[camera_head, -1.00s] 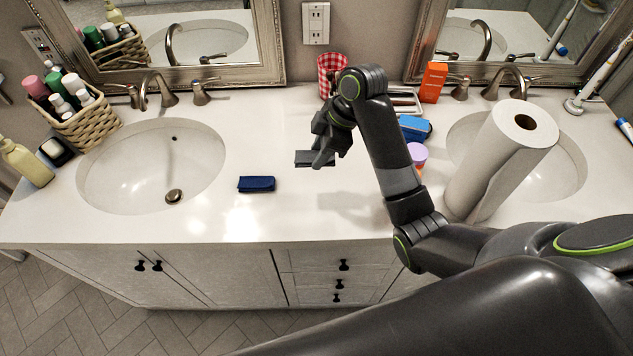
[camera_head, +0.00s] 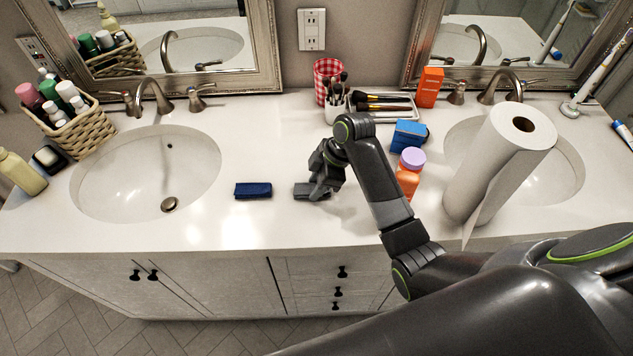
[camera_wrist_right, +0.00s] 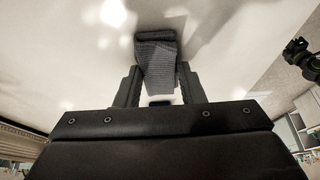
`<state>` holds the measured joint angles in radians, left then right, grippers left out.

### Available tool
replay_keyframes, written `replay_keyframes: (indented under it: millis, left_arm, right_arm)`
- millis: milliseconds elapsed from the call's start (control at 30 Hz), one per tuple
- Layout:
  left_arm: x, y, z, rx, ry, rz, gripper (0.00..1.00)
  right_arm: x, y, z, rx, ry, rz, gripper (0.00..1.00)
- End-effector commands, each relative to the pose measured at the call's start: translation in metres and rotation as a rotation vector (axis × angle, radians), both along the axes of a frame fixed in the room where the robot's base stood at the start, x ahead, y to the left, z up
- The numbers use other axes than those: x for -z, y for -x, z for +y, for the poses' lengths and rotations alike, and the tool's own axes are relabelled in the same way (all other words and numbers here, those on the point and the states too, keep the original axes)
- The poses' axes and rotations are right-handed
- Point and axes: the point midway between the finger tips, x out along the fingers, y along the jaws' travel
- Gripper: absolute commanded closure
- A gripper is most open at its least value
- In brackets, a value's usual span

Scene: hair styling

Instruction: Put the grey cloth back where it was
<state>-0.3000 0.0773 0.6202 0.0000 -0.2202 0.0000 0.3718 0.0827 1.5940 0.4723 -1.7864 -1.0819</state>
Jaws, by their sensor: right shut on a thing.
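The grey cloth (camera_head: 303,191) is a small folded piece at the counter's middle, just right of a folded dark blue cloth (camera_head: 253,190). My right gripper (camera_head: 320,192) is shut on the grey cloth, low over the white counter. In the right wrist view the grey cloth (camera_wrist_right: 157,62) lies between the two fingers and sticks out past them. I cannot tell whether it touches the counter. A bit of dark blue shows below it there.
A paper towel roll (camera_head: 497,165) stands right of my right arm. An orange bottle with a purple cap (camera_head: 409,175), a blue box (camera_head: 409,137) and a brush tray (camera_head: 385,107) are nearby. Sinks (camera_head: 145,172) lie on both sides.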

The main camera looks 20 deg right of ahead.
Motion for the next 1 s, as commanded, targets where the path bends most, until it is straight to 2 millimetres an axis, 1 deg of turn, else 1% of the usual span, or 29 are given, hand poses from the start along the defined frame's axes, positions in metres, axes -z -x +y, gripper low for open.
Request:
replay_keyframes:
  millis: [133,167,300,567,700,767,867,1000]
  left_arm:
    - [0.001,0.0,0.001,0.0,-0.001,0.0,1.0]
    - [0.0,0.0,0.001,0.001,-0.001,0.0,1.0]
    - [0.0,0.0,0.002,0.001,-0.002,0.0,1.0]
    - [0.0,0.0,0.003,0.001,-0.003,0.0,1.0]
    - [0.001,0.0,0.003,0.001,-0.003,0.0,1.0]
    - [0.001,0.0,0.003,0.001,-0.003,0.0,1.0]
    - [0.003,0.0,0.002,0.001,-0.003,0.0,1.0]
    - [0.006,0.0,0.002,0.001,-0.003,0.0,1.0]
  right_arm:
    - [0.003,0.0,0.0,0.0,0.0,0.0,0.83]
    - [0.002,0.0,0.0,0.0,0.0,0.0,0.62]
    - [0.002,0.0,0.0,0.0,0.0,0.0,0.44]
    - [0.001,0.0,0.0,0.0,0.0,0.0,0.43]
    - [-0.006,0.0,-0.003,0.0,0.001,-0.002,0.43]
    - [-0.013,0.0,-0.006,0.001,0.0,-0.005,0.43]
    - [-0.03,0.002,-0.013,0.0,0.004,-0.006,0.43]
    - [-0.061,0.006,-0.025,0.0,0.004,-0.008,0.43]
